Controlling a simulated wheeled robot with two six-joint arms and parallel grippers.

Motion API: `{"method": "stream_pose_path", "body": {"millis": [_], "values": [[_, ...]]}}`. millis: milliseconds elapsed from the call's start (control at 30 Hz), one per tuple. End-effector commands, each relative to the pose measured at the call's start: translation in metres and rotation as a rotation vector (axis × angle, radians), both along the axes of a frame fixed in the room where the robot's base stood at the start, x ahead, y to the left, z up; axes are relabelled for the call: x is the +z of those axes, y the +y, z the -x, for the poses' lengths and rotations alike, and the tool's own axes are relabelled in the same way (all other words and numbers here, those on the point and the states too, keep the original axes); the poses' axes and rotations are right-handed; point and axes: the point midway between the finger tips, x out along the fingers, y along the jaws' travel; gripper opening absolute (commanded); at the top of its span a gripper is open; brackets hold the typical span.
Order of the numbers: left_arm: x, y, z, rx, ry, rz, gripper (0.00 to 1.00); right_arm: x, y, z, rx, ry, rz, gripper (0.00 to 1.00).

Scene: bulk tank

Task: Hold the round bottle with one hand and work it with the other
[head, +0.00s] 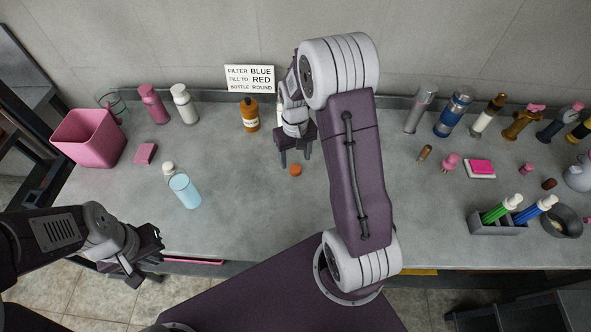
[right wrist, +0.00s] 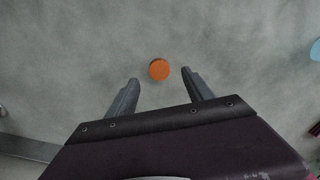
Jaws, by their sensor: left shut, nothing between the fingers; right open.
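An amber round bottle (head: 250,118) with a pale label stands upright near the back wall, below the sign. A small orange disc, like a cap (head: 295,170), lies on the grey counter; it also shows in the right wrist view (right wrist: 159,69). My right gripper (head: 295,157) is open and empty above the counter, close to the orange disc, to the right of and nearer than the bottle. In the right wrist view the disc appears just past and between its fingertips (right wrist: 160,77). My left gripper (head: 156,245) is shut and empty at the counter's front edge, far from the bottle.
A sign (head: 250,79) reads filter blue, fill to red, bottle round. A pale bottle (head: 280,108) is partly hidden behind my right gripper. Several bottles and a marker holder (head: 497,222) crowd the right.

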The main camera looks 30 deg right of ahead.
Motion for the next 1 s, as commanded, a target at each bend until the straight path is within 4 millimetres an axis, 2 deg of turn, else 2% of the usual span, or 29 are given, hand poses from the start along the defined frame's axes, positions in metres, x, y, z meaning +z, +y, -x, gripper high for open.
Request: {"method": "stream_pose_path", "body": {"millis": [133,400,800,867,1000], "values": [[0.0,0.0,0.0,0.0,0.0,0.0,0.0,-0.007,0.0,0.001,0.0,0.004,0.0,0.61],[-0.002,0.0,0.0,0.0,0.0,0.0,0.0,-0.047,-0.002,0.0,0.0,0.002,0.0,0.61],[-0.002,0.0,0.0,0.0,0.0,0.0,0.0,-0.052,-0.002,0.0,0.0,0.0,0.0,0.61],[-0.002,0.0,0.0,0.0,0.0,0.0,0.0,-0.052,-0.002,0.0,0.0,0.0,0.0,0.47],[-0.002,0.0,0.0,0.0,0.0,0.0,0.0,-0.052,-0.002,0.0,0.0,0.0,0.0,0.08]]}}
